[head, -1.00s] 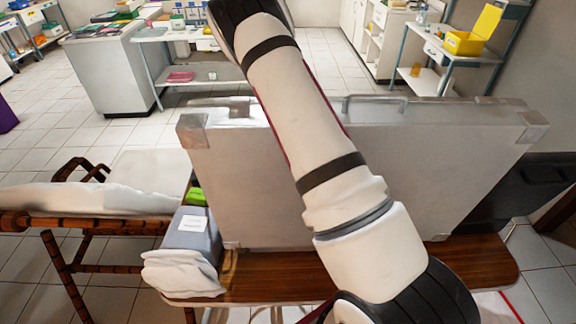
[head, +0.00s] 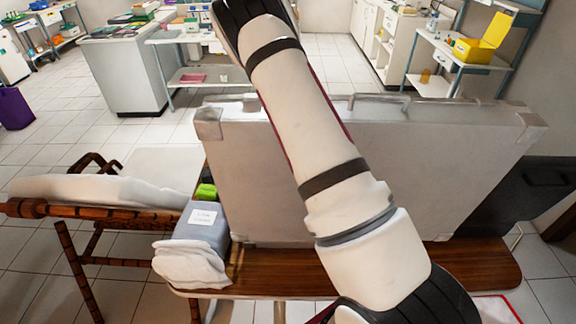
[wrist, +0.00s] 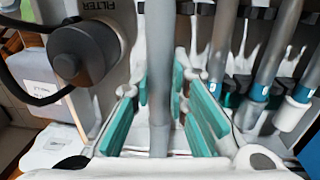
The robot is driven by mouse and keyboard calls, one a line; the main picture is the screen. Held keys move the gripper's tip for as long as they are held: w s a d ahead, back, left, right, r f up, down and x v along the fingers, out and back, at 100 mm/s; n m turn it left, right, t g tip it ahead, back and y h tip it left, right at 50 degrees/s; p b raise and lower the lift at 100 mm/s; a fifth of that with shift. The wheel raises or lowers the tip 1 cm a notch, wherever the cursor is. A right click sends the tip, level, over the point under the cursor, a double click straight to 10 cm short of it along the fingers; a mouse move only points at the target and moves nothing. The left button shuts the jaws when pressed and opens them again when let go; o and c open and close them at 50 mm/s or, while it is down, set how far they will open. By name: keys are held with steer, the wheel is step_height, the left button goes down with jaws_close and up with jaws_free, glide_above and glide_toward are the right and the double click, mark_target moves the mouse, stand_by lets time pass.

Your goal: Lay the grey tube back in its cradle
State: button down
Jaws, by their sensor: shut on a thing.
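In the wrist view, my gripper (wrist: 163,112) has teal pads on both sides of an upright grey tube (wrist: 159,70) and is shut on it. The tube runs up out of the top of the picture and down between the fingers. A dark bar with pale clip-like holders (wrist: 196,9) crosses behind at the top; I cannot tell which holder is this tube's cradle, or whether the tube touches it. In the head view my arm reaches over the large grey case, and the gripper and tube are hidden.
Several other tubes with blue bands (wrist: 260,92) hang close on the right. A round grey filter housing (wrist: 84,53) with a black hose stands close on the left. The open grey case (head: 270,180) stands on a wooden table (head: 480,268), beside a grey-blue box (head: 203,235) and white cloth.

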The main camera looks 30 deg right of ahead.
steer(key=shift+f, duration=1.45)
steer(key=shift+w+d+f+b, duration=0.1)
steer(key=shift+f+b, duration=0.4)
steer(key=shift+f, duration=0.05)
steer(key=shift+f, duration=0.6)
steer(key=shift+f, duration=0.1)
steer(key=c, duration=1.5)
jaws_free()
steer(key=shift+s+d+r+p, duration=0.15)
steer(key=shift+r+p, duration=0.2)
steer(key=shift+r, duration=1.65)
steer(key=shift+s+d+r+p, duration=0.1)
steer(key=shift+r+p, duration=0.25)
steer(key=shift+r, duration=1.65)
